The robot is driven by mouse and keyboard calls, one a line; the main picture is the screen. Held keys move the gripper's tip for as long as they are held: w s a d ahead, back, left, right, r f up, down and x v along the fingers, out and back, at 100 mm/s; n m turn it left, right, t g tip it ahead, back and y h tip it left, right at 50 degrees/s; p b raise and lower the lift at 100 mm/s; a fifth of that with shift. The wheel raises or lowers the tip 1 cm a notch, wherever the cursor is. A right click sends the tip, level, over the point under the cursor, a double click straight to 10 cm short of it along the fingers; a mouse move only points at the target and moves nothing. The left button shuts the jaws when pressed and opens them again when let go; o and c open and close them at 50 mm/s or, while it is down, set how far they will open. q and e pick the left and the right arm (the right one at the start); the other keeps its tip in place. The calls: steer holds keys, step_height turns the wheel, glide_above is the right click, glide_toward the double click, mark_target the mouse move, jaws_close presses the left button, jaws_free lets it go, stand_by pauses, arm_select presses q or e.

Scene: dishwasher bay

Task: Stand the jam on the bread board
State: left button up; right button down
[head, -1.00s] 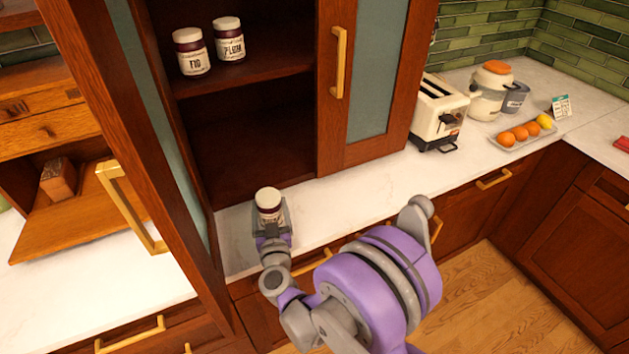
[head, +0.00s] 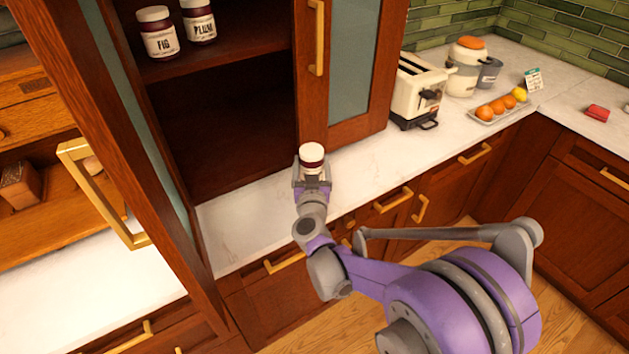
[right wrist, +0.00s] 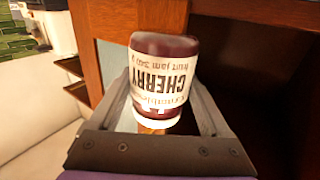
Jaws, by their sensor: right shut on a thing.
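A jam jar (head: 311,157) with a white lid and dark contents is held upright in my right gripper (head: 311,178), above the pale counter in front of the wall cupboard. In the right wrist view the jar (right wrist: 163,80) appears upside down, its label reads CHERRY, and the grey fingers (right wrist: 160,108) close on both its sides. Two other jars, FIG (head: 158,34) and PLUM (head: 199,22), stand on the cupboard shelf. A wooden surface (head: 45,232) shows at the left behind a door; I cannot tell whether it is the bread board. My left gripper is not in view.
The cupboard's left door (head: 125,130) stands open toward me, between the jar and the wooden surface. Its right door (head: 357,75) is beside the jar. A toaster (head: 417,92) and a fruit tray (head: 500,110) stand farther right. The counter (head: 235,225) left of the jar is clear.

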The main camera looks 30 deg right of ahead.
steer(key=shift+f, duration=2.5)
steer(key=shift+f+b, duration=0.2)
steer(key=shift+b, duration=0.15)
steer(key=shift+c, duration=0.8)
jaws_free()
steer(key=shift+o, duration=0.8)
steer(key=shift+r, duration=0.1)
